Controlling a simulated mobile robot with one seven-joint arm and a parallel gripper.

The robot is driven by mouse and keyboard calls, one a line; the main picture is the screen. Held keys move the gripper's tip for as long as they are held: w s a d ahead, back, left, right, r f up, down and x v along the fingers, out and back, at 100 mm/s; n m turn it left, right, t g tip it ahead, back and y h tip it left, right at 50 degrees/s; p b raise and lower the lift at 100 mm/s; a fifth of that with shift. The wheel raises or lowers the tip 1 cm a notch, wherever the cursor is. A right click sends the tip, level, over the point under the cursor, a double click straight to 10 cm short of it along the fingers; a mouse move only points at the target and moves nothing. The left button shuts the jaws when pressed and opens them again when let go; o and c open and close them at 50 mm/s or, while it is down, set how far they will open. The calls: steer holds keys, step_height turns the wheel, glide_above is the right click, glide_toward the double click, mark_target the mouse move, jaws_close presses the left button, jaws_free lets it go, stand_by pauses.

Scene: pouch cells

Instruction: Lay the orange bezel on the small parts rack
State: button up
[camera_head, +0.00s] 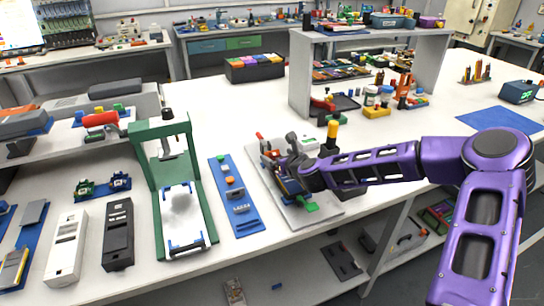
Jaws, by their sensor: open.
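My gripper (287,168), dark grey at the end of my purple arm, is open over a grey fixture plate (325,213) in the middle of the bench. Its fingers and the arm hide part of the fixture, so I cannot tell whether anything lies between them. A blue strip (252,222) carrying small parts lies just left of the plate; it may be the small parts rack. A small orange piece (230,181) sits on that strip. It is too small to tell whether it is the orange bezel. My gripper is to its right, apart from it.
A green press frame (150,190) stands left of the strip, beside a black case (118,235) and a white case (66,245). A white shelf (420,75) stands behind. Bare bench lies behind the strip.

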mark_target(275, 153)
steer(key=shift+x, duration=1.95)
steer(key=shift+a, duration=0.1)
steer(key=c, duration=1.4)
